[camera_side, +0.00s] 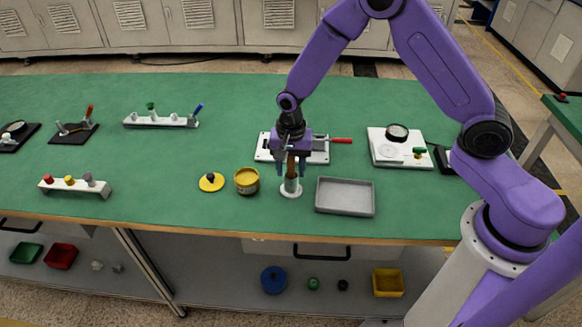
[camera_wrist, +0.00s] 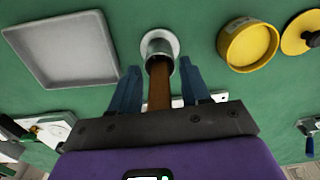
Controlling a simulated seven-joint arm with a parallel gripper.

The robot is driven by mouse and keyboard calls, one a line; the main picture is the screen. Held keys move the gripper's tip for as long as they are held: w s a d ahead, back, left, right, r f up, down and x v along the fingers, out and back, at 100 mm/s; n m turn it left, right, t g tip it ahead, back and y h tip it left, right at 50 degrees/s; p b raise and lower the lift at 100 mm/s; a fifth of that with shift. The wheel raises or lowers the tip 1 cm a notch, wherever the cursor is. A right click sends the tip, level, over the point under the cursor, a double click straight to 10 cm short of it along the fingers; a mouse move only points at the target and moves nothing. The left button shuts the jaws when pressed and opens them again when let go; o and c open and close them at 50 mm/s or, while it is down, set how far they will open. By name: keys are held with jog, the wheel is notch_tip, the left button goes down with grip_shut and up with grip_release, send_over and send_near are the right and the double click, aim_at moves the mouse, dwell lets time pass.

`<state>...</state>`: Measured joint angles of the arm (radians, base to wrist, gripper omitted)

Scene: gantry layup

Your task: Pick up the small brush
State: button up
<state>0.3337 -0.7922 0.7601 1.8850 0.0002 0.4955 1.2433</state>
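The small brush shows as a brown handle (camera_wrist: 159,88) standing up out of a round grey metal holder (camera_wrist: 160,46) with a white base. In the side view the handle (camera_side: 291,166) rises from the holder (camera_side: 291,187) near the table's front edge; its bristle end is hidden inside the holder. My gripper (camera_side: 291,170) points down over the holder. In the wrist view its two blue fingers (camera_wrist: 159,72) are spread on either side of the handle, with green gaps showing between each finger and the handle.
A grey tray (camera_side: 345,196) stands just right of the holder, and a yellow tin (camera_side: 247,181) and yellow lid (camera_side: 211,182) lie to its left. A white plate with a red handle (camera_side: 341,140) is close behind. Green tabletop (camera_side: 190,155) is clear farther left.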

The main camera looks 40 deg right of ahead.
grip_shut()
notch_tip(320, 180, up, 10)
jog(key=shift+r, duration=0.1)
dwell(0.5)
